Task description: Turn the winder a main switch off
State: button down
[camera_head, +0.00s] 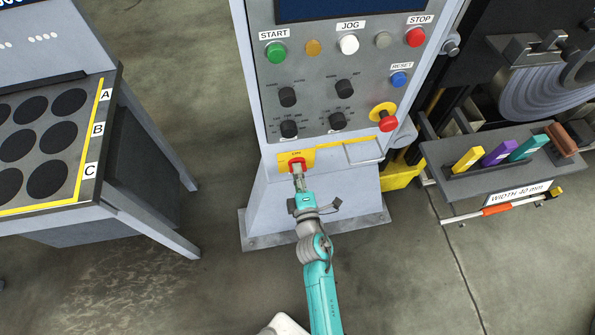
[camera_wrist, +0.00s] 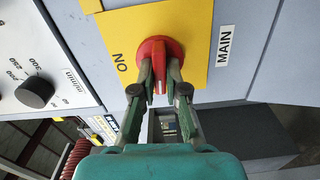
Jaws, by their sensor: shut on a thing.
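The main switch is a red rotary knob (camera_head: 303,163) on a yellow plate (camera_head: 283,159), low on the front of the grey control cabinet. In the wrist view the red knob (camera_wrist: 174,47) sits on the yellow plate (camera_wrist: 203,25), with the word ON to its left and a MAIN label (camera_wrist: 223,45) to its right. My gripper (camera_head: 298,172) reaches the knob from below. In the wrist view my gripper (camera_wrist: 160,75) has its two fingers shut on either side of the knob's red grip.
Above the switch are a green START button (camera_head: 276,53), black selector knobs (camera_head: 288,97) and a red emergency stop (camera_head: 388,122) on a yellow collar. A table (camera_head: 60,205) with round black spots stands left. A rack (camera_head: 505,165) of coloured blocks is at right.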

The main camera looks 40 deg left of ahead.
jog(key=shift+f+n, duration=0.1)
jog(key=shift+n, duration=0.5)
jog(key=c, duration=1.2)
grip_release()
jog(key=v, duration=1.2)
